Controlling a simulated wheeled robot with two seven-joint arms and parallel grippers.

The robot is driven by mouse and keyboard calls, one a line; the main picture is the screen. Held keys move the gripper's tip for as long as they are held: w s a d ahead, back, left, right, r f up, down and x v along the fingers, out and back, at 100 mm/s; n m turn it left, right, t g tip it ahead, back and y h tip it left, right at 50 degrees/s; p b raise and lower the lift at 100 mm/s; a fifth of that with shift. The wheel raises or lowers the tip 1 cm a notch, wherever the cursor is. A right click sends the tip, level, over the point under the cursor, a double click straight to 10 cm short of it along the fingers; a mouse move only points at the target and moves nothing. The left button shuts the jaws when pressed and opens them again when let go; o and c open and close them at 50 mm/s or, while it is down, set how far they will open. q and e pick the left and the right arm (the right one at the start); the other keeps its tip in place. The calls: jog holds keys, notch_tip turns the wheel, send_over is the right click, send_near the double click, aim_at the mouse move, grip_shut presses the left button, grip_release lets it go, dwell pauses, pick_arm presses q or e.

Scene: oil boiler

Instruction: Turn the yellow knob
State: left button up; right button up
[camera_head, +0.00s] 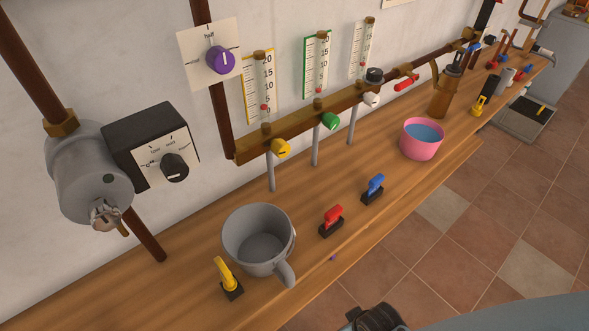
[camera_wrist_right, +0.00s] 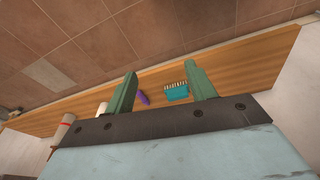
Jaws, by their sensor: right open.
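The yellow knob (camera_head: 281,148) is on the front of the brown bar on the wall in the head view. It is under the yellow-edged gauge (camera_head: 259,87), to the left of a green knob (camera_head: 330,121) and a white knob (camera_head: 371,100). No gripper is near it in that view. My right gripper (camera_wrist_right: 162,84) shows in its wrist view with its two green fingers apart and nothing between them that I can see held. That view does not show the yellow knob. My left gripper is in neither view.
A grey mug (camera_head: 259,240), a yellow lever (camera_head: 227,275), a red lever (camera_head: 332,219), a blue lever (camera_head: 374,188) and a pink bowl (camera_head: 422,139) stand on the wooden counter (camera_head: 150,293). A grey motor-like cylinder (camera_head: 88,176) and a black dial box (camera_head: 152,143) are at the left.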

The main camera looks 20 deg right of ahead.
jog(key=w+r+t, duration=0.1)
jog(key=w+r, duration=0.1)
jog(key=r, duration=0.7)
jog(key=w+r+t, duration=0.1)
jog(key=w+r, duration=0.2)
jog(key=r, duration=0.7)
jog(key=n+t+y, duration=0.1)
jog(key=t+y, duration=0.5)
jog(key=t, duration=0.7)
send_near(285, 151)
jog(key=x, duration=1)
jog(key=shift+w+a, duration=0.1)
jog(key=shift+w, duration=0.15)
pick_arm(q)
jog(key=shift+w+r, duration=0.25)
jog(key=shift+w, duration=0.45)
